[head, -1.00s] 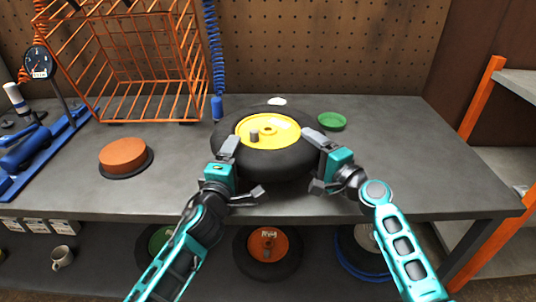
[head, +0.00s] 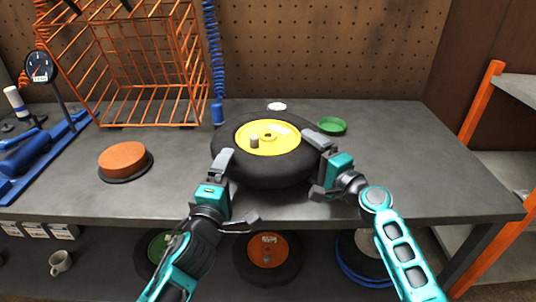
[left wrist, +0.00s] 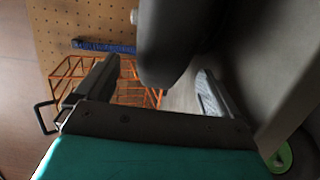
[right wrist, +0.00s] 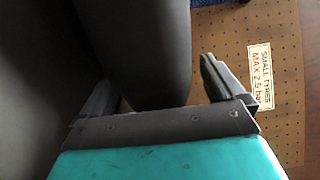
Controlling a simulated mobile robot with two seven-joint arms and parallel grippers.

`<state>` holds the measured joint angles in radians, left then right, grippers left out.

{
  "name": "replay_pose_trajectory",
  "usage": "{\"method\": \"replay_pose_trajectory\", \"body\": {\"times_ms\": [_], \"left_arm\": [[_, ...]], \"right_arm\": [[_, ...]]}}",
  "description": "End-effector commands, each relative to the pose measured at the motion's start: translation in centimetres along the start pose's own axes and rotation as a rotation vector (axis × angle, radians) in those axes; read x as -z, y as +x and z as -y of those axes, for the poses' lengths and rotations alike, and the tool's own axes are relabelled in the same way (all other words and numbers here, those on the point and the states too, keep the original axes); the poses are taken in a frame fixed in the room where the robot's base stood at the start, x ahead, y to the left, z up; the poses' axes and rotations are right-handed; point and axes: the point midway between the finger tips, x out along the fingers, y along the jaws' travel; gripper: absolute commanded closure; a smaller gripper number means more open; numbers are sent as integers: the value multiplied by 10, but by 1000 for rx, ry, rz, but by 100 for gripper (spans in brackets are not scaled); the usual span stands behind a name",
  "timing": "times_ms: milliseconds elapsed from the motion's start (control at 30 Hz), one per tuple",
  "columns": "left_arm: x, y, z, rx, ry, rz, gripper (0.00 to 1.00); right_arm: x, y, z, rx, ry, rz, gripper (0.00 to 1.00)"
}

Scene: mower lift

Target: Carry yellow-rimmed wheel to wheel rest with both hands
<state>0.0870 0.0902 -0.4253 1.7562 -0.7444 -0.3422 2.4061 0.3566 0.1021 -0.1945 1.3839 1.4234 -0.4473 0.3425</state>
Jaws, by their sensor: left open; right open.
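The yellow-rimmed wheel (head: 265,172), a thick black tyre with a yellow hub, lies flat near the middle of the bench in the head view. My left gripper (head: 236,188) is at its near left edge and my right gripper (head: 318,164) at its right edge. Both grippers are open, with one finger above the tyre and one lower. The tyre reaches between the fingers in the left wrist view (left wrist: 165,50) and the right wrist view (right wrist: 150,60). An orange round pad on a dark disc (head: 123,158) sits at left; I cannot tell if it is the wheel rest.
An orange wire cage (head: 150,65) stands at the back left, beside a blue tool (head: 30,153) and a gauge (head: 40,66). A green dish (head: 332,126) lies behind the wheel. The bench's right side is clear. Several wheels lie on the shelf below.

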Motion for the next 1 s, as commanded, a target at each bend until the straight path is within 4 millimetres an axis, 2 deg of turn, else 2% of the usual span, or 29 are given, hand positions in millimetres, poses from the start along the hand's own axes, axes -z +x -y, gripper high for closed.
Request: {"method": "replay_pose_trajectory", "body": {"times_ms": [100, 300, 500, 633, 767, 1000], "left_arm": [[0, -25, 1, 2, -4, -1, 4], [0, -56, 1, 2, -3, -1, 4], [0, -72, 0, 0, -2, 0, 4], [0, -75, -1, -1, -1, 0, 4], [0, -75, -1, -1, 0, -1, 4], [0, -75, -1, -1, -1, -1, 4]], "right_arm": [[0, 0, 0, 0, 0, 0, 4], [0, 0, 0, 0, 0, 0, 4], [0, 0, 0, 0, 0, 0, 4], [0, -4, 0, 0, 0, 0, 4], [1, -18, -1, -2, -3, -1, 4], [0, -67, -2, -4, -2, 0, 4]]}}
